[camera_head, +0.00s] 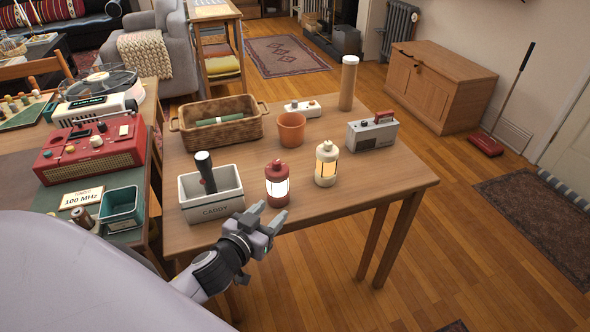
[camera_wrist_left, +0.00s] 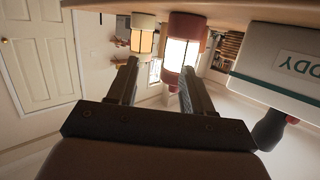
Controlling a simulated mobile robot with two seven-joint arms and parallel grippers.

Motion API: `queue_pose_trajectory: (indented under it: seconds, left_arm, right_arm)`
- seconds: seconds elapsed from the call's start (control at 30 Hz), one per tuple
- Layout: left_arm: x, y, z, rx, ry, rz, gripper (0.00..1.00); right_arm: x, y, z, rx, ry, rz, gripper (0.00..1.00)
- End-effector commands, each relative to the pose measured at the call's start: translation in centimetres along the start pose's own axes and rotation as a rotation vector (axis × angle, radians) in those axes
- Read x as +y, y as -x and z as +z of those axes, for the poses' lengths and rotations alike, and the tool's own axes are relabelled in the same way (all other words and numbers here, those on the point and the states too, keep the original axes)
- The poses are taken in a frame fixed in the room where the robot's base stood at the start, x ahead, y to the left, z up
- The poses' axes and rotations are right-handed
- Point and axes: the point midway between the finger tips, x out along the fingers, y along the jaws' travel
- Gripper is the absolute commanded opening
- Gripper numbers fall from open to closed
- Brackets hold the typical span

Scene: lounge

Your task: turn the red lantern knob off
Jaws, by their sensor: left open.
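The red lantern (camera_head: 278,184) stands upright near the front edge of the wooden table (camera_head: 380,176), its window glowing bright white. It also shows lit in the left wrist view (camera_wrist_left: 184,50), where the picture is upside down. Its knob is too small to make out. My left gripper (camera_head: 271,212) is open and empty at the table's front edge, just in front of the red lantern. In the wrist view the gripper (camera_wrist_left: 160,86) has its two fingers apart, with the lantern beyond them, nearer the right finger. My right gripper is not in view.
A lit cream lantern (camera_head: 326,164) stands to the right of the red one. A white caddy (camera_head: 212,207) with a dark-handled item stands close on its left. Behind are a terracotta pot (camera_head: 291,130), wicker basket (camera_head: 220,123) and grey radio (camera_head: 372,134). The table's right front is bare.

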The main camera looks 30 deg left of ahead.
Motion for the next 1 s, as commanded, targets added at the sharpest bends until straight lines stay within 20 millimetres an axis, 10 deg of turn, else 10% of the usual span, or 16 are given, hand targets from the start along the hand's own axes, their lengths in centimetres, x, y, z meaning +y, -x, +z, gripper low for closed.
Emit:
queue_pose_trajectory:
  seconds: [0.3, 1.0]
  left_arm:
    - [-3.6, -3.9, -6.2, 0.214, 0.045, -0.050, 0.51]
    - [-4.2, -10.3, -8.2, 0.228, 0.052, -0.053, 0.51]
  right_arm:
    - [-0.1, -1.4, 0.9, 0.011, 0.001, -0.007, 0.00]
    - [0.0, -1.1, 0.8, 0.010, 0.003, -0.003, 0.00]
